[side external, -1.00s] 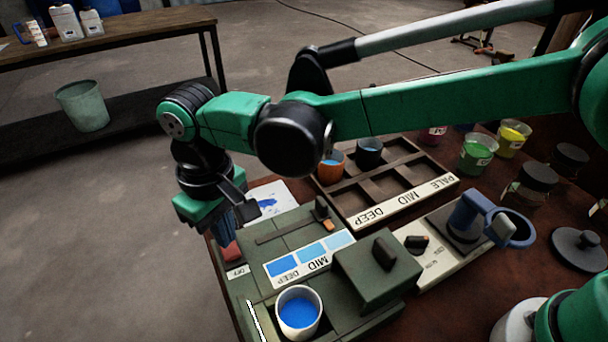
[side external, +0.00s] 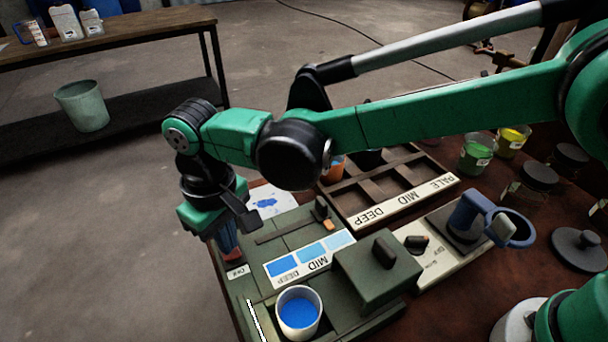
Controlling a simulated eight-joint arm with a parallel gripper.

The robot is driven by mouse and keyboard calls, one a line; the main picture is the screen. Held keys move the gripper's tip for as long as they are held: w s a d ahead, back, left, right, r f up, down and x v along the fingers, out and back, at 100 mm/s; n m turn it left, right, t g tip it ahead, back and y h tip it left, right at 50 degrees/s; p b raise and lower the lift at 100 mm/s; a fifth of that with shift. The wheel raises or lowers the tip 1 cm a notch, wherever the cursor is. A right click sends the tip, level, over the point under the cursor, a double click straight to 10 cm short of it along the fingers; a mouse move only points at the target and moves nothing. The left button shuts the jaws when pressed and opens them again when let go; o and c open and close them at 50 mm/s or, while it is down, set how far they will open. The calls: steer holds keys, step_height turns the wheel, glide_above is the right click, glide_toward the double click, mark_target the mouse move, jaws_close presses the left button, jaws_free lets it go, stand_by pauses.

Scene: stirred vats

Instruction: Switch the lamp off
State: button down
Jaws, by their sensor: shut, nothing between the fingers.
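A green unit (side external: 305,218) stands at the table's left edge. A bright white strip (side external: 257,320) shows on its near left side, beside a white cup of blue liquid (side external: 298,311). A red rocker (side external: 235,256) sits on the unit's left edge, above a small white label (side external: 237,271) that appears to read OFF. My gripper (side external: 230,246) is shut and empty, pointing down at the rocker. Its fingers hide most of the rocker; I cannot tell whether they touch it.
A slider with an orange mark (side external: 322,208) and a dark green box (side external: 378,268) are on the unit. A wooden rack (side external: 437,183) stands behind. A cream panel with a dial (side external: 417,243) and a blue clamp (side external: 508,230) are to the right. Open floor lies left.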

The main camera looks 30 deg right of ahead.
steer(key=shift+f, duration=0.45)
stand_by(0.3)
steer(key=shift+r, duration=3.5)
steer(key=shift+w+d+r, duration=0.15)
steer(key=shift+d+r, duration=0.05)
steer(key=shift+d, duration=0.15)
steer(key=s+d+r+m+t+y, duration=0.1)
steer(key=d+r+m+t, duration=0.1)
steer(key=d, duration=0.9)
steer(key=s+d+r+m+t, duration=0.1)
steer(key=d+r+m+t, duration=0.15)
steer(key=d, duration=0.85)
steer(key=s+d+f+m+t+h, duration=0.1)
steer(key=s+d+f+t, duration=0.1)
steer(key=d, duration=0.4)
steer(key=shift+s+d+f+t, duration=0.2)
steer(key=shift+s+f+t, duration=0.15)
steer(key=shift+s+f, duration=0.45)
